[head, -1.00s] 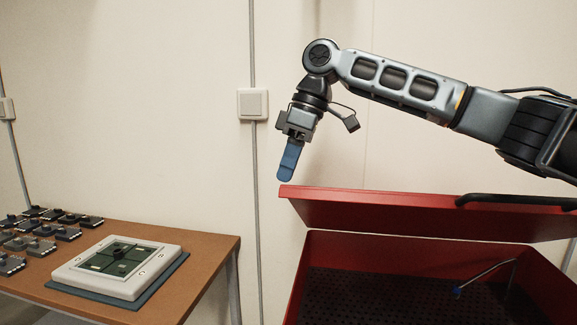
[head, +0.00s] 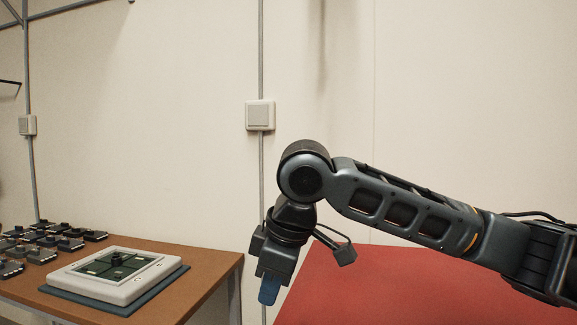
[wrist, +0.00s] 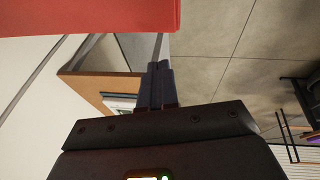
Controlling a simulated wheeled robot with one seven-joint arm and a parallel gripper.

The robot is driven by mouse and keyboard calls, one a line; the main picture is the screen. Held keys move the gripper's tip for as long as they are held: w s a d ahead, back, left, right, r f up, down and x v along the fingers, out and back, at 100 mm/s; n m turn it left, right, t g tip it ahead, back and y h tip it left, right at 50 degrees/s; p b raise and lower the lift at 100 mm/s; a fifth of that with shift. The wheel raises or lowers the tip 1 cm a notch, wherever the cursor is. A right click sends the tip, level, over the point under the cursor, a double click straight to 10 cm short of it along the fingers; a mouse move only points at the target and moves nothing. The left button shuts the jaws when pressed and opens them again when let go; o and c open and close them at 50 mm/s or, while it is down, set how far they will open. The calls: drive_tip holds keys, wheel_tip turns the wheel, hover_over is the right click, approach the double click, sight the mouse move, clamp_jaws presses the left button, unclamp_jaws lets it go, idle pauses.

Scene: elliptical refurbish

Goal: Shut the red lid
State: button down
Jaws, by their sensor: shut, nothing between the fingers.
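The red lid (head: 400,290) shows in the head view at lower right as a broad, plain red surface, with no open gap to the bin's inside in view. Its front edge is below the frame, so I cannot tell if it sits fully flush. My gripper (head: 268,291), with blue fingers, points down just left of the lid's far left corner. The fingers are shut and empty. In the wrist view the fingers (wrist: 160,84) are together, and a red panel (wrist: 90,16) lies apart from them at the upper left.
A brown table (head: 215,262) stands at the left with a white framed board (head: 115,268) on a dark mat and several small dark parts (head: 45,243). A pale wall with a switch box (head: 260,115) is behind. The wrist view shows clear tiled floor (wrist: 215,65).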

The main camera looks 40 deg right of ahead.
drive_tip(key=shift+s+a+f+b, duration=0.15)
drive_tip(key=shift+f+b, duration=0.15)
drive_tip(key=shift+f, duration=0.7)
drive_tip(key=shift+s+a+f+b, duration=0.15)
drive_tip(key=shift+f+b, duration=0.15)
drive_tip(key=shift+f, duration=0.65)
